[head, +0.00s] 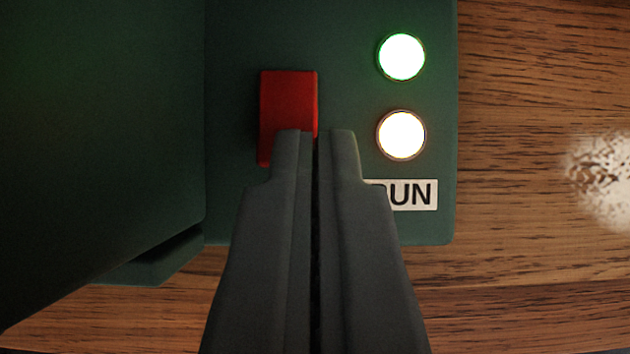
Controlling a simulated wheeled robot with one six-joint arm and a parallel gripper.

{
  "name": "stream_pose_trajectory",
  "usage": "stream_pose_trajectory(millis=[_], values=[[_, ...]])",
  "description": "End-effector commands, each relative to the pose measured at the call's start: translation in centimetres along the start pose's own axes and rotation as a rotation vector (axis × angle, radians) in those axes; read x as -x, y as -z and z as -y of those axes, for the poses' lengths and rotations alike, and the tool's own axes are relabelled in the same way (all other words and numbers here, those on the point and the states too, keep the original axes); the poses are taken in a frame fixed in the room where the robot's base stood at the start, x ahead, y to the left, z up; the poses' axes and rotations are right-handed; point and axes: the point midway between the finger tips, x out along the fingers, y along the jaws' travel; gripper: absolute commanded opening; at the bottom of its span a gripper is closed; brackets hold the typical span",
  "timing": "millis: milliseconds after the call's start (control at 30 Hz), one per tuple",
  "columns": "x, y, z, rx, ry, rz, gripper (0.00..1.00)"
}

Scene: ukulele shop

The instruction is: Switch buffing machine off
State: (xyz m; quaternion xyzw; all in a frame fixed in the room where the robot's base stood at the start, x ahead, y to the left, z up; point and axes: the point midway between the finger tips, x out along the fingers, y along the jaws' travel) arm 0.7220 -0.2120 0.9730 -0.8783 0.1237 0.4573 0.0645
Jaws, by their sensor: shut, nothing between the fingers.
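The buffing machine shows as a dark green housing with a flat control panel (425,20). A red rectangular switch (288,100) sits on the panel, its lower part partly hidden by my gripper. My gripper (317,133) is shut and empty, with its fingertips over the lower right part of the red switch. I cannot tell whether they touch it. To the right of the switch are two round lit lamps, a green-rimmed one (401,57) above and a white-glowing one (401,135) below. A white label (418,195) under them reads "RUN", its left end hidden by my gripper.
A large dark green part of the machine (95,130) fills the left side, close to my gripper. A wooden surface (530,270) with a bright reflection at the right edge lies around the panel. The wood right of the panel is clear.

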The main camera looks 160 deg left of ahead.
Motion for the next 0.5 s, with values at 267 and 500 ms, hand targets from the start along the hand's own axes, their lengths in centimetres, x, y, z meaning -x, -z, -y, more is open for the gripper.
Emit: stream_pose_trajectory(millis=[267,500], values=[[-0.7,-1.3,0.0,0.0,0.0,0.0,0.0],[-0.6,-1.2,0.0,0.0,0.0,0.0,0.0]])
